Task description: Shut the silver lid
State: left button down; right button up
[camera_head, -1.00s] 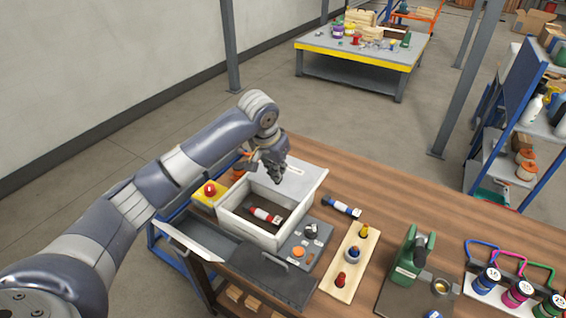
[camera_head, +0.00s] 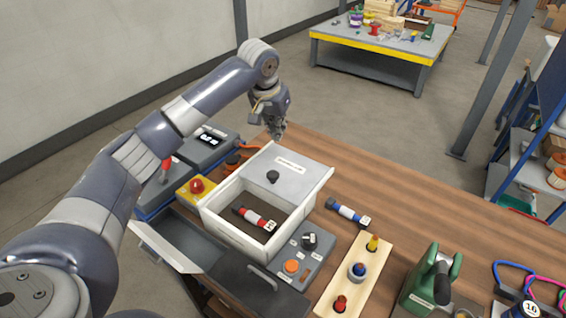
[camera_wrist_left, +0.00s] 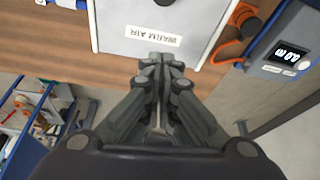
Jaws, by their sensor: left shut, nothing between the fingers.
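The silver lid (camera_head: 297,176) is a flat grey plate with a black knob (camera_head: 273,177) and a label near its far edge. It covers the far part of a pale box (camera_head: 245,238); the near part is open and shows a red-and-white tube (camera_head: 254,218) inside. My left gripper (camera_head: 277,134) is shut and empty, just beyond the lid's far edge and apart from the knob. In the left wrist view the lid (camera_wrist_left: 112,28), with its "WARM AIR" label, lies ahead of the closed fingertips (camera_wrist_left: 165,64). My right gripper is out of view.
A yellow box with a red button (camera_head: 197,187) and a device with a lit display (camera_head: 209,138) stand left of the box. A control panel (camera_head: 305,252), blue-and-white tube (camera_head: 347,212) and wooden peg board (camera_head: 353,277) lie to the right. Bare tabletop (camera_head: 420,215) extends right.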

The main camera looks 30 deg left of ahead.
pick_arm(q)
jog(key=f, duration=0.1)
jog(key=p, duration=0.2)
send_over(280, 173)
jog(key=w, duration=0.3)
jog(key=f, duration=0.9)
jog(key=shift+w+f, duration=0.2)
jog(key=shift+f, duration=0.05)
jog(key=shift+s, duration=0.3)
jog(key=s+p, duration=0.1)
jog(key=s, duration=0.1)
jog(key=shift+s+f+p, duration=0.1)
jog(key=shift+s+p, duration=0.25)
jog(key=shift+s+f, duration=0.15)
jog(key=shift+s, duration=0.2)
jog(key=shift+f, duration=0.1)
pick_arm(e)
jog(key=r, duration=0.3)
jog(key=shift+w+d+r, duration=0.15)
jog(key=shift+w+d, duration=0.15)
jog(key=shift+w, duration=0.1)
